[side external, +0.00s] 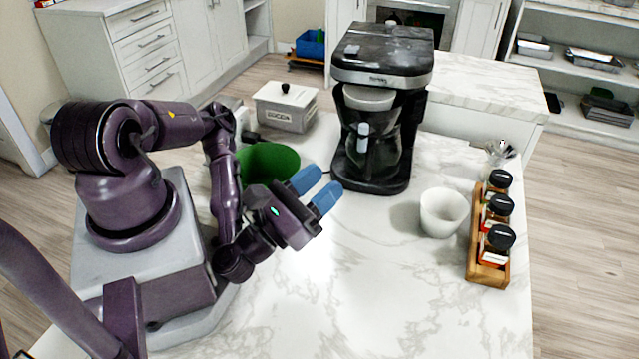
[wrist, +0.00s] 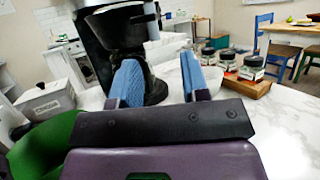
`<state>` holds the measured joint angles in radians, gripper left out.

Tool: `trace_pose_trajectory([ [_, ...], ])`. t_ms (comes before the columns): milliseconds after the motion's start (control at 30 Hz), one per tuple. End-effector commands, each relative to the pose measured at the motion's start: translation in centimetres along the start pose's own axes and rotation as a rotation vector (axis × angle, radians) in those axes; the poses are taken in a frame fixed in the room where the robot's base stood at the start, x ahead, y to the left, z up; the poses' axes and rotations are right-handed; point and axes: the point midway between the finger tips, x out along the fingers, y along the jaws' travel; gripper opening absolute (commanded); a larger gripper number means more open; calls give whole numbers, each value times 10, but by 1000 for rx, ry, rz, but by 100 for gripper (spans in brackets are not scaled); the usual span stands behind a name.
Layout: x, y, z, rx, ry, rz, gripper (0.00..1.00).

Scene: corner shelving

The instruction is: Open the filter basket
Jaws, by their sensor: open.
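A black coffee maker (side external: 378,60) with a silver band stands on the marble counter. Its filter basket (side external: 369,97), a pale rounded part, sits under the top housing, above the dark carafe (side external: 370,135). The basket looks shut against the machine. My gripper (side external: 318,190) is open and empty, in front of the machine and to its lower left, apart from it. In the wrist view, my gripper's two blue fingers (wrist: 160,82) point toward the coffee maker (wrist: 120,30), and the left finger covers part of its lower body.
A white cup (side external: 443,212) and a wooden rack (side external: 488,255) of black-lidded jars are at the right. The front counter is clear.

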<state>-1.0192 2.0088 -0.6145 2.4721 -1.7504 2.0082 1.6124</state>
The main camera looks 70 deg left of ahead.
Motion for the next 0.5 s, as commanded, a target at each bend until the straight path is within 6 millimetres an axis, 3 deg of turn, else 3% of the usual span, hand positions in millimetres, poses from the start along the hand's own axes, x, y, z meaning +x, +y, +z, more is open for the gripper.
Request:
trace_pose_trajectory([
  [33,0,0,0,0,0,0,37],
  [200,7,3,4,36,-43,-30,0],
  [367,30,16,16,182,-202,-117,0],
  [500,52,21,37,332,-424,-255,0],
])
